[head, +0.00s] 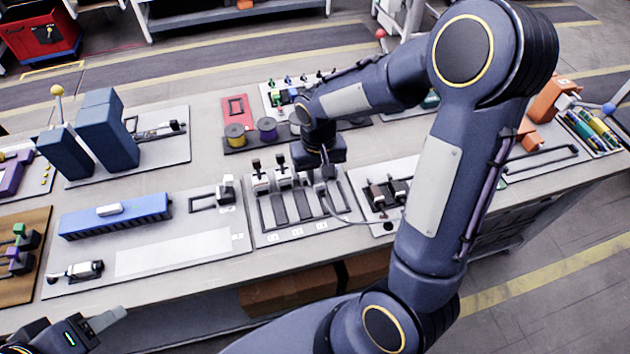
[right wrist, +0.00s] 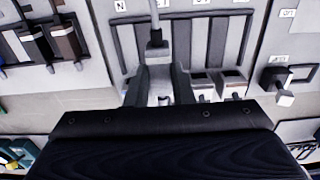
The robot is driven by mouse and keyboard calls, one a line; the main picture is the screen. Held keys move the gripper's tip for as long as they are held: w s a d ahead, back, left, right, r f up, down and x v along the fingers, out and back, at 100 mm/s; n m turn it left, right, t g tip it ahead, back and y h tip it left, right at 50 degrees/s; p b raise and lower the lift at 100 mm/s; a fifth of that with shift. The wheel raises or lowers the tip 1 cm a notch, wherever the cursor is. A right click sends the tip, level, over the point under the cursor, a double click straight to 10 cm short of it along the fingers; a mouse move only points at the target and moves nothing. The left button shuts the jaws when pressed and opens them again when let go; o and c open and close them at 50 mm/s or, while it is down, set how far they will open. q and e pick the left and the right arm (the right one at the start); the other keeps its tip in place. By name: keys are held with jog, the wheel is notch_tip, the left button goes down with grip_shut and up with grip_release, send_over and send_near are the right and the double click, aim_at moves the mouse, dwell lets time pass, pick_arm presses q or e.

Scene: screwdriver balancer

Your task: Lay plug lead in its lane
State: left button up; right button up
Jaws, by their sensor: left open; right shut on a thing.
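The plug lead (right wrist: 156,42) has a dark plug end and a grey cable running up out of the right wrist view. My right gripper (right wrist: 160,88) is shut on the plug end. In the head view the grey cable (head: 343,211) curves down to the right below my right gripper (head: 325,172). The light lane plate (head: 262,238) has several dark lanes and also shows in the right wrist view (right wrist: 252,28). The held plug is over the plate's right part in the head view; whether it touches a lane I cannot tell. My left gripper (head: 88,332) is open and empty at the bottom left.
Dark connectors on white blocks (head: 260,180) stand at the lanes' far ends. A blue ribbed block (head: 115,215) sits on the board to the left. A plate with dark connectors (head: 385,195) lies right of the lane plate. Spools (head: 236,135) stand behind.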

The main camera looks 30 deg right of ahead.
jog(key=shift+w+a+f, duration=0.15)
jog(key=shift+w+a, duration=0.1)
jog(key=shift+f, duration=0.15)
jog(key=shift+f+b, duration=0.65)
jog(key=shift+b, duration=0.05)
pick_arm(q)
notch_tip(320, 180, down, 6)
jog(key=b, duration=0.4)
jog(key=shift+a+b, duration=0.3)
jog(key=shift+b, duration=0.1)
pick_arm(e)
notch_tip(320, 180, down, 6)
pick_arm(q)
jog(key=shift+f+b, duration=0.55)
pick_arm(e)
jog(key=shift+f, duration=0.6)
jog(key=o, duration=1)
pick_arm(q)
jog(key=shift+r, duration=0.2)
pick_arm(e)
notch_tip(320, 180, up, 8)
jog(key=shift+f, duration=0.1)
